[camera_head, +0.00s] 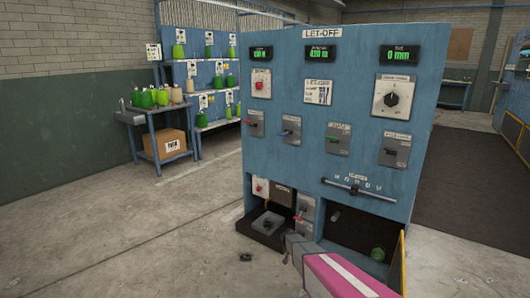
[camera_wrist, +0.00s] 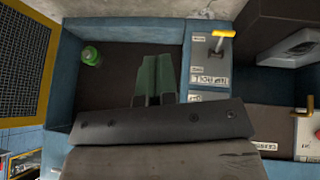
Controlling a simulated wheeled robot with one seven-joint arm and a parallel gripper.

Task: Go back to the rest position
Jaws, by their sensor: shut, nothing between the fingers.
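My gripper (camera_wrist: 153,98) is shut and empty in the wrist view. It is in front of the dark lower bay of the blue LET-OFF panel (camera_head: 290,140). In the head view my pink and grey arm reaches in from the bottom, and the fingertips are hard to make out. A green round object (camera_head: 377,254) lies in the lower right bay. It also shows at the upper left of the wrist view (camera_wrist: 91,55), apart from my fingers.
A switch with a yellow handle (camera_wrist: 221,34) is close to the right of my gripper. A grey box (camera_head: 267,223) sits in the lower left bay. A yellow-edged mesh guard (camera_wrist: 25,60) stands at the left of the wrist view. The concrete floor (camera_head: 130,240) at left is clear.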

